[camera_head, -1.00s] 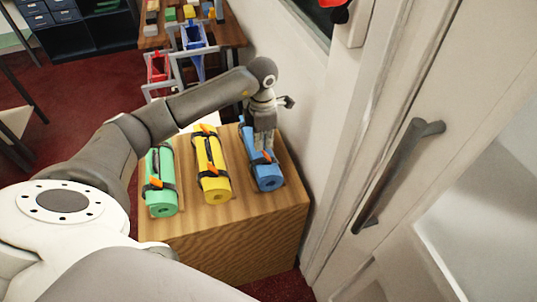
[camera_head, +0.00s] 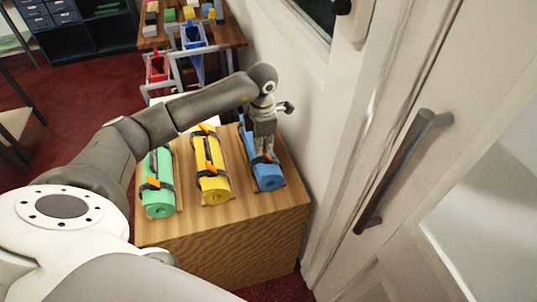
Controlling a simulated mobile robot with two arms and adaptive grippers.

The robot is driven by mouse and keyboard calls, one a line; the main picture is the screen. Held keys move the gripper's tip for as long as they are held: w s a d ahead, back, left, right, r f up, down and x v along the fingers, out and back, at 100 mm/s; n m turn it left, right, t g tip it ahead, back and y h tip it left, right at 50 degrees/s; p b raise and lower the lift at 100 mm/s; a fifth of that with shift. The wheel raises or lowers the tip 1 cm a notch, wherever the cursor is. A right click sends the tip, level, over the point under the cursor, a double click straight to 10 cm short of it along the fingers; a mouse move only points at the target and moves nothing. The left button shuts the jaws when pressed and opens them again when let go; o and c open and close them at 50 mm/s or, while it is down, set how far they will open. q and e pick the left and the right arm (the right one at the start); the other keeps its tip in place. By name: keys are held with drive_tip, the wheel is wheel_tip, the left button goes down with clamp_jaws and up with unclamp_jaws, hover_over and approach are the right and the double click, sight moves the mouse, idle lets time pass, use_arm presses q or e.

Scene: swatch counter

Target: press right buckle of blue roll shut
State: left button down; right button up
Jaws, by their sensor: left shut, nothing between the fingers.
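The blue roll (camera_head: 269,180) lies at the right of three rolls on a wooden counter (camera_head: 225,225). A dark strap crosses its near part, with an orange buckle (camera_head: 265,159) on it. My left gripper (camera_head: 265,153) points down over the roll, shut and empty, its tips at or just above this buckle. I cannot tell whether they touch. The gripper hides the middle of the roll. The buckle shows too small to tell whether it is fully flat. My right gripper is not in view.
A yellow roll (camera_head: 213,182) and a green roll (camera_head: 160,195), both with dark straps and orange buckles, lie to the left. A wall and a door with a dark handle (camera_head: 395,175) stand close on the right. A second table (camera_head: 232,32) with coloured items is behind.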

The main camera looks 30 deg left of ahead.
use_arm(q)
drive_tip(key=shift+s+f, duration=0.15)
drive_tip(key=shift+f, duration=0.15)
drive_tip(key=shift+r+p, duration=0.5)
drive_tip(key=shift+r, duration=0.35)
drive_tip(key=shift+r+p, duration=1.85)
drive_tip(key=shift+r, duration=1.35)
drive_tip(key=shift+f, duration=0.1)
